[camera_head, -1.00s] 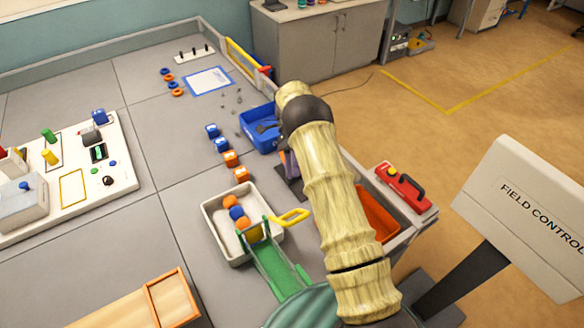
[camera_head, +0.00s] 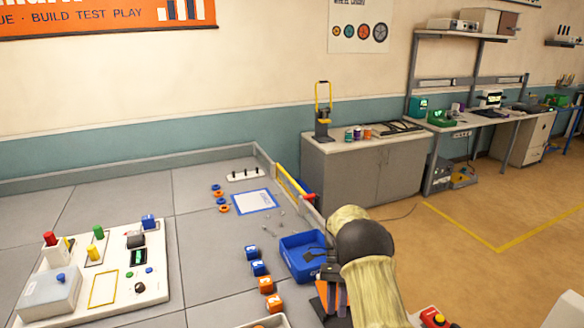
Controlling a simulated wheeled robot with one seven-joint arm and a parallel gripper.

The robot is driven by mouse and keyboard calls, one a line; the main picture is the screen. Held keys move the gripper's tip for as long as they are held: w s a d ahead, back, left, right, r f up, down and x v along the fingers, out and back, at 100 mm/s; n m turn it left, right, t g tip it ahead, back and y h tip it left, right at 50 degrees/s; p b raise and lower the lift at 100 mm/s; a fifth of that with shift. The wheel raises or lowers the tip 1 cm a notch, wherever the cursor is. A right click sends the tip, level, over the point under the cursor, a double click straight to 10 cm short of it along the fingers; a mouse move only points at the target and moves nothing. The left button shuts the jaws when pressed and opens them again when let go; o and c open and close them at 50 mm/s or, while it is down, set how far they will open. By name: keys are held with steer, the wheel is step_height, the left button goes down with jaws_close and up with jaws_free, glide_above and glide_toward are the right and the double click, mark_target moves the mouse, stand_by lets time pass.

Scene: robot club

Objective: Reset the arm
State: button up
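My arm (camera_head: 372,270) rises from the bottom of the head view, with pale ribbed links and a dark joint. My gripper (camera_head: 333,288) shows only in part, left of the arm and just in front of the blue bin (camera_head: 300,262). Its fingers are small and partly hidden, so I cannot tell whether it is open or shut. I see nothing clearly held in it.
Blue and orange cubes (camera_head: 258,268) stand in a row left of the bin. A white control board (camera_head: 60,310) lies at left. Rings (camera_head: 223,208) and a blue-framed sheet (camera_head: 254,202) lie farther back. A grey cabinet (camera_head: 370,172) stands beyond; the floor at right is open.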

steer(key=s+d+r+n+t, duration=0.1)
steer(key=s+r+n+t, duration=0.1)
steer(key=s+n+t, duration=0.2)
steer(key=s+d+r+n+t, duration=0.1)
steer(key=s+r+n+t, duration=0.2)
steer(key=s, duration=0.5)
steer(key=s+d+r+n+t+h, duration=0.1)
steer(key=s+r+n+t, duration=0.1)
steer(key=s+n+t, duration=0.2)
steer(key=s+n, duration=0.2)
steer(key=shift+s+d+r+n+t, duration=0.15)
steer(key=shift+s+d+n+t, duration=0.05)
steer(key=shift+s+n+t, duration=0.2)
steer(key=shift+w, duration=0.1)
